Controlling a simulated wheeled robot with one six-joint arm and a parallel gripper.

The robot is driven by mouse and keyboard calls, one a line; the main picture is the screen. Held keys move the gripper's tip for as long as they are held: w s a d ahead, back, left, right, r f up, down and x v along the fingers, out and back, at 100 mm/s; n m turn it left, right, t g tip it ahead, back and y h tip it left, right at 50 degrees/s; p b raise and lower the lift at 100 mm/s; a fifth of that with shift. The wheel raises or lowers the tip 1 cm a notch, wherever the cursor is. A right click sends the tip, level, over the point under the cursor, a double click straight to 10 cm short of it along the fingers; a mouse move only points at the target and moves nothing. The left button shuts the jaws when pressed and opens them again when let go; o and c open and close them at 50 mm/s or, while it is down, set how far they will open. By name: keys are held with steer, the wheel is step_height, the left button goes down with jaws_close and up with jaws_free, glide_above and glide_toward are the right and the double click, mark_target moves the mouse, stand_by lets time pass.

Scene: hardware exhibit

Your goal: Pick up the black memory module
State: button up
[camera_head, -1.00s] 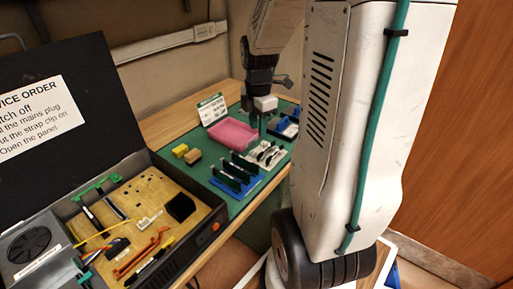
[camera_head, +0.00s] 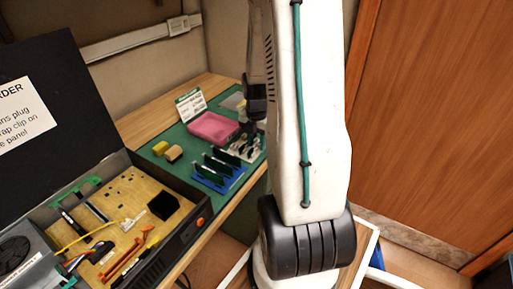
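A blue rack (camera_head: 211,182) on the green mat holds several dark, upright boards (camera_head: 222,162). Inside the open computer case, a long black stick (camera_head: 74,221) lies in or beside a slot next to a grey one (camera_head: 97,211). I cannot tell from these small shapes which is the black memory module. My gripper (camera_head: 249,127) is above the mat, behind the rack and near a white tray of small tools (camera_head: 243,148). My arm hides much of it, so its fingers and any held thing are unclear.
The case's open black lid (camera_head: 60,100) rises at left. A wooden door (camera_head: 440,120) is at right.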

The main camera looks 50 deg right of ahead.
jaws_close()
stand_by(0.3)
